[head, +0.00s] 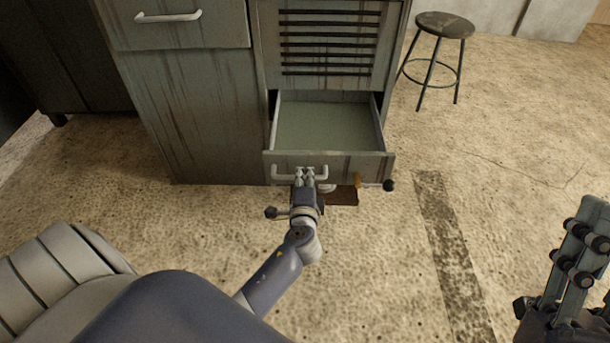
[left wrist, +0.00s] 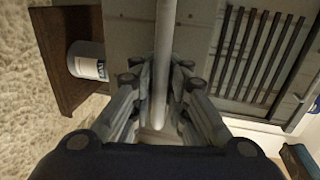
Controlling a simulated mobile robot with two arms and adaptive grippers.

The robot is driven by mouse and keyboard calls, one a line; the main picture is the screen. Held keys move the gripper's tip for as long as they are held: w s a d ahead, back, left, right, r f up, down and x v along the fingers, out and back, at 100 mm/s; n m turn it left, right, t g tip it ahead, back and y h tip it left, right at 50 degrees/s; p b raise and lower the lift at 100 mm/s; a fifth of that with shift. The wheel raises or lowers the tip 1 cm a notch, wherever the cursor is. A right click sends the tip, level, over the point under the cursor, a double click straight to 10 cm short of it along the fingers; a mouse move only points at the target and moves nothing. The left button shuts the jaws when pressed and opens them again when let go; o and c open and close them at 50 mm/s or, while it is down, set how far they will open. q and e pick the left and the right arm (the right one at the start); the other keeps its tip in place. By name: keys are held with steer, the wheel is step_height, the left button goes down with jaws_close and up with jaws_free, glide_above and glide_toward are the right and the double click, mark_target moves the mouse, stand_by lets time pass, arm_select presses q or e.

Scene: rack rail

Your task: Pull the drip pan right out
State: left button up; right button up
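The drip pan (head: 325,125) is a grey-green drawer-like tray, pulled well out from under the slatted panel of the cabinet. Its inside looks empty. Its front carries a pale bar handle (head: 281,172). My left gripper (head: 306,174) is at this handle, left of the middle of the pan front. In the left wrist view the handle bar (left wrist: 164,60) runs between the fingers (left wrist: 155,110), which look shut on it. My right gripper (head: 580,250) is at the lower right edge, away from the pan; its finger gap is not clear.
The grey cabinet (head: 190,110) stands behind, with a slatted panel (head: 328,45). A dark knob (head: 388,185) sticks out right. A stool (head: 440,28) stands back right. Floor to the right is clear.

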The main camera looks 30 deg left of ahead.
arm_select(q)
steer(key=shift+o, duration=0.8)
steer(key=shift+s+d, duration=0.1)
steer(key=v, duration=1.1)
steer(key=shift+s+d, duration=0.25)
steer(key=shift+s, duration=0.1)
steer(key=shift+w+r, duration=0.1)
steer(key=shift+r, duration=0.05)
